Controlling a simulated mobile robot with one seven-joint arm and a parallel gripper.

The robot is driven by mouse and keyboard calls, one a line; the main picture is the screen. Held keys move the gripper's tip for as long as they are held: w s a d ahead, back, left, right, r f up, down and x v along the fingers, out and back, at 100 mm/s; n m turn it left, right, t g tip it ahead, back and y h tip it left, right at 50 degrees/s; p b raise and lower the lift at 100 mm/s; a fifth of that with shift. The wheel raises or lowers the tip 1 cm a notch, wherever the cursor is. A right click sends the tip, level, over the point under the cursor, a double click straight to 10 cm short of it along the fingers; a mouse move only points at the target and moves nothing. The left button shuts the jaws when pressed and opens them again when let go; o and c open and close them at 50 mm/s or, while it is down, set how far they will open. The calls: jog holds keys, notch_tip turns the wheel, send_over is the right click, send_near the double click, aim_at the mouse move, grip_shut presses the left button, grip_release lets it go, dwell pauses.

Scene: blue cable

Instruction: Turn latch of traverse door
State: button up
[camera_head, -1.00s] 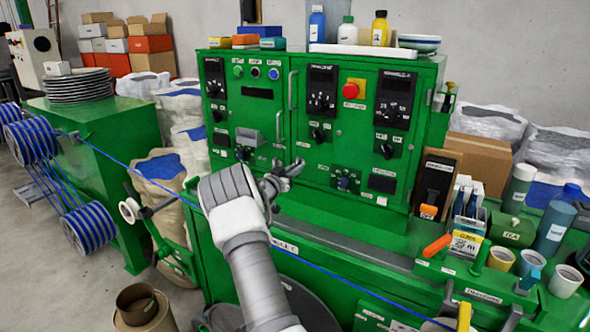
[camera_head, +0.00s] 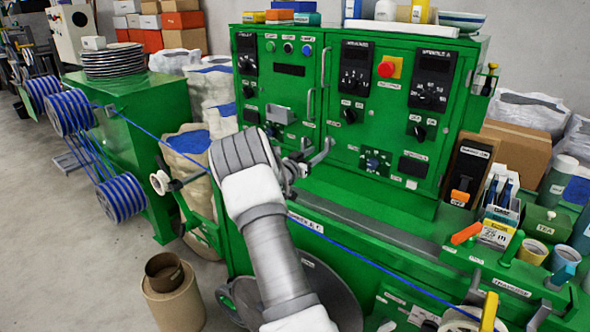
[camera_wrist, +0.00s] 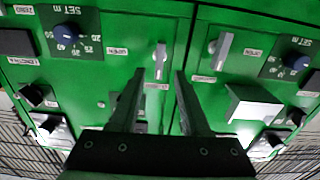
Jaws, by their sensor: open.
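The green cabinet has a left door (camera_head: 262,90) and a right door (camera_head: 345,135) in the head view. My gripper (camera_head: 315,158) is in front of their lower parts, near the seam between them. In the upside-down wrist view, my gripper (camera_wrist: 160,78) is open, with one finger on each side. A small grey upright latch (camera_wrist: 161,60) shows between the fingertips, with no visible contact. A second grey latch (camera_wrist: 222,50) sits on the neighbouring door, right of the fingers. The labels are too small to tell which latch is the traverse one.
A grey box-shaped fitting (camera_wrist: 254,104) juts out right of my fingers in the wrist view. A dial (camera_wrist: 67,36) is at upper left. A blue cable (camera_head: 345,248) runs below my arm. Boxes, tools and cups crowd the bench at right.

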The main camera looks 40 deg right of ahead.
jog(key=b+v, duration=0.1)
jog(key=v, duration=1.1)
